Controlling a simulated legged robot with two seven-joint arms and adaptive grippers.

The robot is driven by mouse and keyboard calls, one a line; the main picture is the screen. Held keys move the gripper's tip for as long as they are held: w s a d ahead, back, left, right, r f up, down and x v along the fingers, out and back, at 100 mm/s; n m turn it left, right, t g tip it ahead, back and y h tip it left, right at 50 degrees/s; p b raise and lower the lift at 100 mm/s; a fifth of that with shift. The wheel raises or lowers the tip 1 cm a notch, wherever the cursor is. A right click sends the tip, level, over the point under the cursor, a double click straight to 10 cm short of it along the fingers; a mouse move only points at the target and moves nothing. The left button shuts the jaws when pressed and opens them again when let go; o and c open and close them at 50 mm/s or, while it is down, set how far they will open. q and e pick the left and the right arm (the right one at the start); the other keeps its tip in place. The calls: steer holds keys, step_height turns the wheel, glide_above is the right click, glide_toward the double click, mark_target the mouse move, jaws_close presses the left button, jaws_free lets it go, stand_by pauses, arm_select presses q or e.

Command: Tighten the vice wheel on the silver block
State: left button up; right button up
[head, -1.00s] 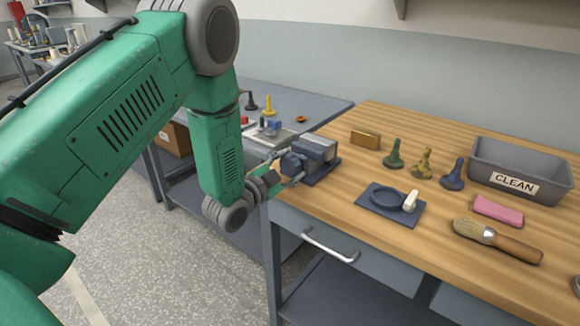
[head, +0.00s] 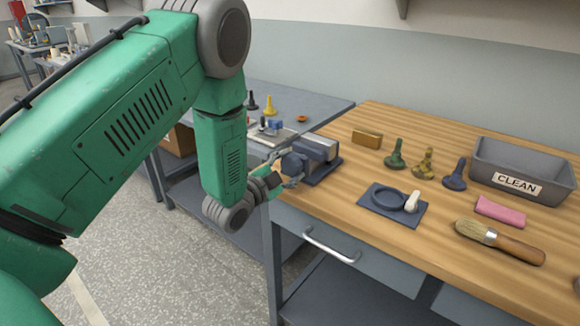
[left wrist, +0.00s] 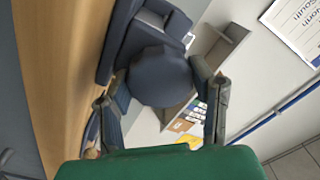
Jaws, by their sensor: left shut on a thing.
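The dark blue-grey vice (head: 328,166) stands on the left edge of the wooden bench. A silver block (head: 318,145) shows at the top of it, between the jaws. The vice wheel (head: 293,163) faces my left arm, and in the left wrist view the wheel (left wrist: 160,76) is a large dark faceted disc. My left gripper (head: 284,174) is at the wheel, with one finger on each side of it; the fingers (left wrist: 163,98) are shut on its rim. How tightly the jaws press the block cannot be told. My right gripper is not in view.
On the wooden bench (head: 372,112) are a brass block (head: 367,139), several bobbin-like pieces (head: 396,158), a dark tray (head: 382,211), a brush (head: 500,241), a pink cloth (head: 500,211) and a grey CLEAN bin (head: 520,170). A grey table stands behind.

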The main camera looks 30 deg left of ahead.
arm_select(q)
steer(key=shift+d, duration=0.15)
stand_by(0.5)
steer(key=o, duration=1.2)
steer(key=shift+d, duration=0.1)
steer(key=shift+c, duration=0.2)
steer(key=s+a, duration=0.1)
steer(key=s, duration=1)
steer(key=shift+s, duration=0.4)
